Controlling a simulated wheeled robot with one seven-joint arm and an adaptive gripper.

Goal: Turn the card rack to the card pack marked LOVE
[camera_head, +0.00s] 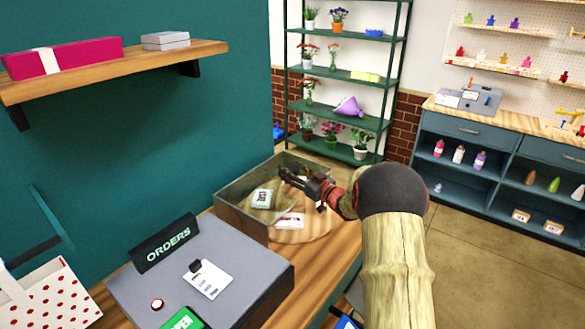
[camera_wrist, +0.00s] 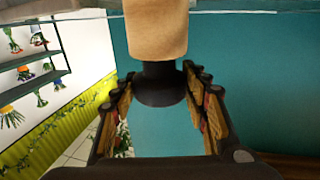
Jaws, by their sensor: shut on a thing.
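The card rack has a grey box-like wall (camera_head: 240,216) and a round wooden base (camera_head: 318,225) on the counter. A pale green pack with red lettering (camera_head: 262,199) stands inside it, and a white pack with red lettering (camera_head: 291,220) is nearer the front. I cannot read either label with certainty. My gripper (camera_head: 289,176) reaches in over the rack from the right. In the wrist view its fingers (camera_wrist: 162,80) are shut on either side of a dark post with a tan cylinder (camera_wrist: 157,30). The far side of the rack is partly hidden by my gripper.
A grey ORDERS box (camera_head: 225,265) with a badge stands in front of the rack. A teal wall (camera_head: 180,130) and a wooden shelf (camera_head: 110,75) rise at the left. A green plant shelf (camera_head: 340,118) stands behind. Floor at the right is clear.

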